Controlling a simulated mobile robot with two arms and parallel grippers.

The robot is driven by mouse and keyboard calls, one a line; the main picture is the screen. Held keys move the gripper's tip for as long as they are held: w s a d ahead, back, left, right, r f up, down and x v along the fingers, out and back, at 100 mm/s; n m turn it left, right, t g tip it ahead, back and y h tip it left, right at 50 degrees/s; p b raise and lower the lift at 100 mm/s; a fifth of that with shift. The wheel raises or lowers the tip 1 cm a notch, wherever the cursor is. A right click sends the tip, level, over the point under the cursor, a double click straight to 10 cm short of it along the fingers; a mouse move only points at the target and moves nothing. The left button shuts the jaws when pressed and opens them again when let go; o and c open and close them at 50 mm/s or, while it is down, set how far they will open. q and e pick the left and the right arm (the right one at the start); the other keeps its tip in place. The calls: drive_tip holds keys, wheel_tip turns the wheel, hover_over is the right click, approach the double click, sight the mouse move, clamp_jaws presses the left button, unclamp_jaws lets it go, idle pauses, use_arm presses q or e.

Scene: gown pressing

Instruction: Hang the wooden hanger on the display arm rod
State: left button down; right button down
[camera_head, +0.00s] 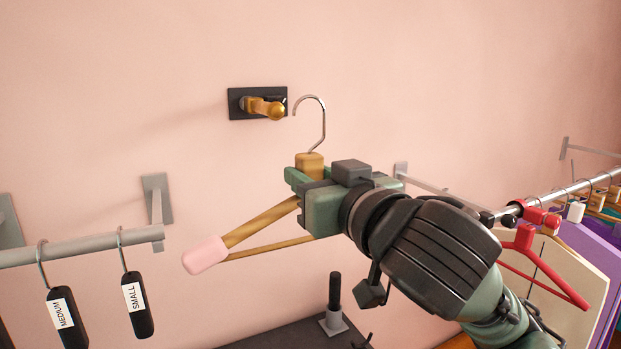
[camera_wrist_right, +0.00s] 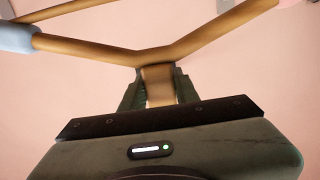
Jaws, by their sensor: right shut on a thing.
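The wooden hanger (camera_head: 263,220) has a metal hook (camera_head: 323,122) and a pink padded end (camera_head: 205,255). My right gripper (camera_head: 308,182) is shut on its wooden neck, just below the hook, and holds it up in the air. In the right wrist view the hanger's neck (camera_wrist_right: 158,84) sits between the two fingers (camera_wrist_right: 158,92). The display arm rod (camera_head: 265,107) is a short brass peg on a dark wall plate. The hook's open tip is just right of the peg's end and looks apart from it; the depth between them is hard to tell. My left gripper is not in view.
A grey rail (camera_head: 80,247) at left carries black tags (camera_head: 136,305) marked SMALL and MEDIUM. At right, a metal rail (camera_head: 560,192) holds a red hanger (camera_head: 540,265) and garments. A dark surface (camera_head: 290,336) with a post lies below. The wall around the peg is clear.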

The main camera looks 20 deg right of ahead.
drive_tip(key=w+f+p, duration=0.1)
drive_tip(key=w, duration=1.4)
drive_tip(key=shift+w+a, duration=0.25)
drive_tip(key=shift+w, duration=0.1)
drive_tip(key=shift+f, duration=0.25)
idle(0.3)
drive_tip(key=c, duration=1)
unclamp_jaws()
drive_tip(key=shift+o, duration=0.2)
drive_tip(key=s, duration=0.3)
